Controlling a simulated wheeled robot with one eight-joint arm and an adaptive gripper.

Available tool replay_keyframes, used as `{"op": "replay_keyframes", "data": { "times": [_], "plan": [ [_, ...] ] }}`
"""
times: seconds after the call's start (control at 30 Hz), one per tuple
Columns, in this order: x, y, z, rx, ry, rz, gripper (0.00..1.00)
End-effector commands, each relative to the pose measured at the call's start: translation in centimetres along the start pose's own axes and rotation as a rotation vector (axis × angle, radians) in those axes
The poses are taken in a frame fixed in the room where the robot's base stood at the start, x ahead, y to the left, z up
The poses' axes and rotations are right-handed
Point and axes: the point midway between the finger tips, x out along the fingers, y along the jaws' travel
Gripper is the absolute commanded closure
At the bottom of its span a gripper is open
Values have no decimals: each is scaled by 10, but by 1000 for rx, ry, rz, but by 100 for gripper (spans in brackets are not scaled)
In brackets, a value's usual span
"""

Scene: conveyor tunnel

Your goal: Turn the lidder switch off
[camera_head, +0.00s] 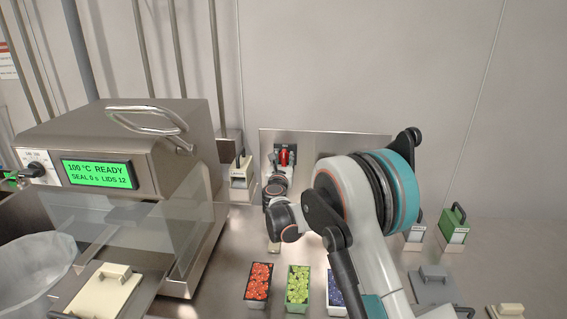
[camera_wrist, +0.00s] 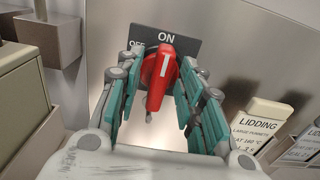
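A red rotary switch handle (camera_wrist: 160,75) sits on a dark plate (camera_wrist: 188,48) marked ON at the top and OFF at upper left. Its white line points up toward ON. The switch (camera_head: 285,157) also shows on the steel back panel in the head view. My gripper (camera_wrist: 158,88) is open, with one teal finger on each side of the handle. The right finger is close to the handle; contact is unclear. In the head view my gripper (camera_head: 276,183) is just below the switch and partly hidden. The lidder (camera_head: 150,150) stands left; its green display (camera_head: 97,173) reads 100 °C READY.
Punnets of red (camera_head: 258,282), green (camera_head: 298,285) and blue fruit (camera_head: 335,292) stand on the steel counter. A LIDDING card (camera_wrist: 256,125) is right of my gripper in the wrist view. A beige block (camera_wrist: 22,105) is at left.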

Motion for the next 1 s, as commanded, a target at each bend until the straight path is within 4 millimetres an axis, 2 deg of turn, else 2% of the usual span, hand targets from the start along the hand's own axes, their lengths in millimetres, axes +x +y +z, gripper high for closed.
{"op": "replay_keyframes", "data": {
  "times": [0.3,0.43,0.47,0.77,1.0],
  "plan": [
    [2,0,0,0,0,0,67],
    [2,0,0,0,0,0,97],
    [2,0,0,0,0,0,100],
    [2,0,0,-10,0,0,100],
    [2,1,0,-94,-1,0,100]
  ]
}}
